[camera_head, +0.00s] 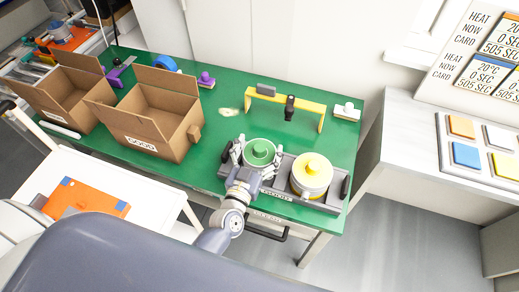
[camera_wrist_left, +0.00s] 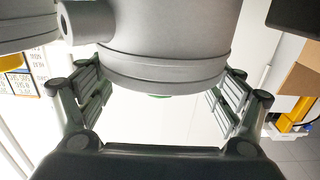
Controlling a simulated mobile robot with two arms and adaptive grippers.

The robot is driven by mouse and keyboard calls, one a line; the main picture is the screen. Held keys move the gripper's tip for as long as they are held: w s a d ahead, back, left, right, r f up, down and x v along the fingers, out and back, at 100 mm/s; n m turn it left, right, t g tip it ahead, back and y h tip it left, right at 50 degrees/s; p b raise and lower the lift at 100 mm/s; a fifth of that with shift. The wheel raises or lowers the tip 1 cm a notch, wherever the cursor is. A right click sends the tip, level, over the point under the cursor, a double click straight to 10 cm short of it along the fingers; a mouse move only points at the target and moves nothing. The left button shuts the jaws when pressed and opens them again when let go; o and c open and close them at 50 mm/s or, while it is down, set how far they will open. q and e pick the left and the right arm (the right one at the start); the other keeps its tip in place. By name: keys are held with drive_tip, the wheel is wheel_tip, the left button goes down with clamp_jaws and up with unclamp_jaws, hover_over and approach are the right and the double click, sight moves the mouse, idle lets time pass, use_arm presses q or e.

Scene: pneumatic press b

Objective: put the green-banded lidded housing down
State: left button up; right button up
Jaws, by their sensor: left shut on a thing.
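The green-banded lidded housing (camera_head: 259,153) shows its round green lid and knob in the head view, at the left part of a dark grey rack (camera_head: 282,192) near the table's front edge. My left gripper (camera_head: 258,160) has its fingers on both sides of the housing, shut on it. In the left wrist view, the housing's grey body (camera_wrist_left: 165,45) with a side port sits between the finger pads. Whether its base touches the rack is hidden. My right gripper is not in view.
A yellow-lidded housing (camera_head: 312,173) stands close on the right in the rack. A yellow bridge frame (camera_head: 312,105) stands behind, with a white block (camera_head: 346,111) beside it. An open cardboard box (camera_head: 150,122) stands to the left. Green table (camera_head: 215,150) is bare between box and gripper.

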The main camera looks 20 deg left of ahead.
use_arm(q)
drive_tip(key=shift+w+f, duration=0.1)
drive_tip(key=shift+f, duration=0.35)
drive_tip(key=shift+f, duration=0.15)
drive_tip(key=o, duration=2)
drive_tip(key=shift+f, duration=0.1)
drive_tip(key=shift+c, duration=0.2)
